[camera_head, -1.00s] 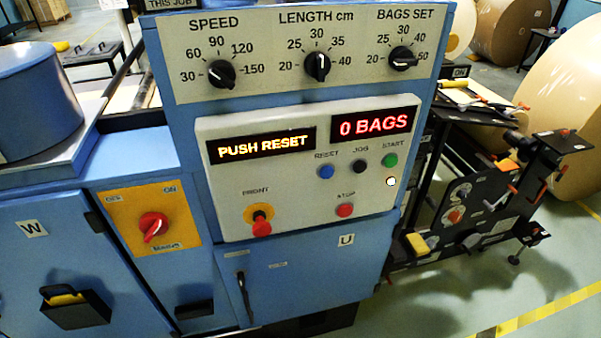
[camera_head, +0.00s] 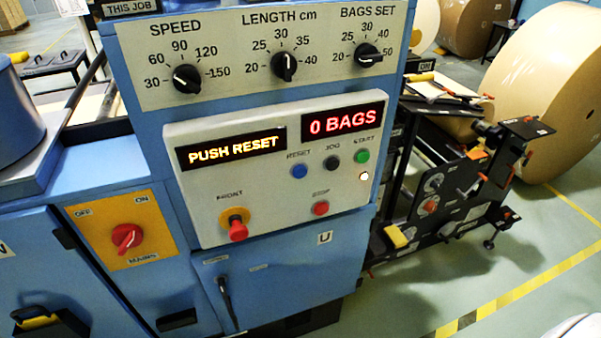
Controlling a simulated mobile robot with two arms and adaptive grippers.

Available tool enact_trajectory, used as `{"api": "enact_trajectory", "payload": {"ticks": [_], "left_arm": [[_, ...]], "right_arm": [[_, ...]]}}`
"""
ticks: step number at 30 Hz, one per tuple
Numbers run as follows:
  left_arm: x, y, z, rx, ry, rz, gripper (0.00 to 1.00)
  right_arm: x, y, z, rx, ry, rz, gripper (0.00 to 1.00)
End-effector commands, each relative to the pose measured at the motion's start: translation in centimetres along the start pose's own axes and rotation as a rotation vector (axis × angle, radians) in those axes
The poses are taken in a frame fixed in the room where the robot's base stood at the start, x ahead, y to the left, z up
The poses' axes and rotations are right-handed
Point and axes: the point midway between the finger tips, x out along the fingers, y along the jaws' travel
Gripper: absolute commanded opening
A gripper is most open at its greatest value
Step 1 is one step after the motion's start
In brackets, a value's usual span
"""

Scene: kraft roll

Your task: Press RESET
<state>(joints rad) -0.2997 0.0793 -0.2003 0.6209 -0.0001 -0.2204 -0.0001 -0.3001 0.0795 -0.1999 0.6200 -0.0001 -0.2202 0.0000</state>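The blue RESET button (camera_head: 299,171) is on the pale control panel (camera_head: 270,205), left of the black JOG button (camera_head: 332,163) and the green START button (camera_head: 362,156). Nothing covers it. Above it, the left display (camera_head: 232,149) reads PUSH RESET and the right display (camera_head: 343,121) reads 0 BAGS. Neither of my grippers shows in the head view.
A red STOP button (camera_head: 320,208) and a red mushroom knob (camera_head: 238,229) sit lower on the panel. A red MAINS switch (camera_head: 127,237) is at left. Three black dials are above. A large kraft roll (camera_head: 550,90) stands at right. A white rounded part shows at the bottom right corner.

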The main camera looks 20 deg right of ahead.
Motion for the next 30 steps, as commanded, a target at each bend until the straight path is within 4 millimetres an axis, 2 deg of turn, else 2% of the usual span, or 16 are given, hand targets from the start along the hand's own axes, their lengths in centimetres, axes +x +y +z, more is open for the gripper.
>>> {"api": "enact_trajectory", "payload": {"ticks": [8, 22, 30], "left_arm": [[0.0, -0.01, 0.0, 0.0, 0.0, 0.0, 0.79], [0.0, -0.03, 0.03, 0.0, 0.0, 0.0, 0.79], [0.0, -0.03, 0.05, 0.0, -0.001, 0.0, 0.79]], "right_arm": [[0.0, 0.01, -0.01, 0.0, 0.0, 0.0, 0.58], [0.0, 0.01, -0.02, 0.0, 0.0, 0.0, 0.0], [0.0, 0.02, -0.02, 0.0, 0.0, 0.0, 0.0]]}}
